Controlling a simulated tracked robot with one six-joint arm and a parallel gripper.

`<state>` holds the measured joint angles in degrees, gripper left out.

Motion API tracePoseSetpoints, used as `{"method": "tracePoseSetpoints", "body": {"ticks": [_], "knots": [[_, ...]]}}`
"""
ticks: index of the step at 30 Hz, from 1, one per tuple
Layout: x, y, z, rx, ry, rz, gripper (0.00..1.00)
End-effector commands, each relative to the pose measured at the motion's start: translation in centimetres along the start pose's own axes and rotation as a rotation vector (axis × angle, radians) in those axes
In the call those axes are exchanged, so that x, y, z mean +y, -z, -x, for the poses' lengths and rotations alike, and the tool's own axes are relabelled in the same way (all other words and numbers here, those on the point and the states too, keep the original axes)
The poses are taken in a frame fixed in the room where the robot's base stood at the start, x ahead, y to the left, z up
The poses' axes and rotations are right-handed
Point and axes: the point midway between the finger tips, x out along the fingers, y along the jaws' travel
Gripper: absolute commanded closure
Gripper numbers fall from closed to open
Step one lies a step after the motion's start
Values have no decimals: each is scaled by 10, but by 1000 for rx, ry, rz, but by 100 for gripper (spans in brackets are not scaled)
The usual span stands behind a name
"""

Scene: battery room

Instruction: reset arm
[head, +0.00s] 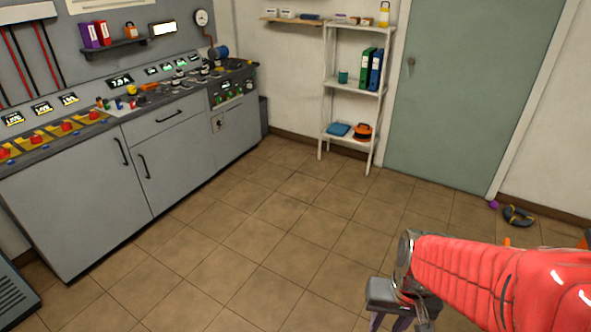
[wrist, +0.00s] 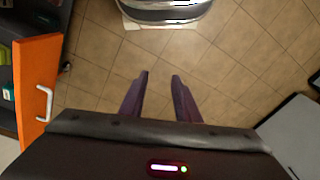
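My arm, in a red padded sleeve, reaches in from the lower right of the head view. My gripper (head: 390,322) is at its end, at the bottom edge of that view, over bare floor. In the wrist view my gripper (wrist: 160,76) shows two dark purple fingers standing apart, with floor tiles between them. It is open and holds nothing. No object is close to the fingertips in either view.
A grey cabinet bench (head: 180,150) with switches lines the left wall. A white shelf rack (head: 326,100) stands by the green door (head: 460,90). A dark ring-like item (head: 518,216) lies on the floor. An orange panel (wrist: 40,85) with a handle is left in the wrist view. Mid-floor is clear.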

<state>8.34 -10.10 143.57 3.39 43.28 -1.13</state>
Motion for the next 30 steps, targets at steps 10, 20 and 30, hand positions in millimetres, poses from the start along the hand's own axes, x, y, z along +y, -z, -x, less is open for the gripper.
{"method": "tracePoseSetpoints", "body": {"ticks": [10,20,30], "knots": [[-10,-13,66,101,-19,62,70],[-22,-13,125,293,-18,126,70],[-35,-19,165,432,3,168,70]]}}
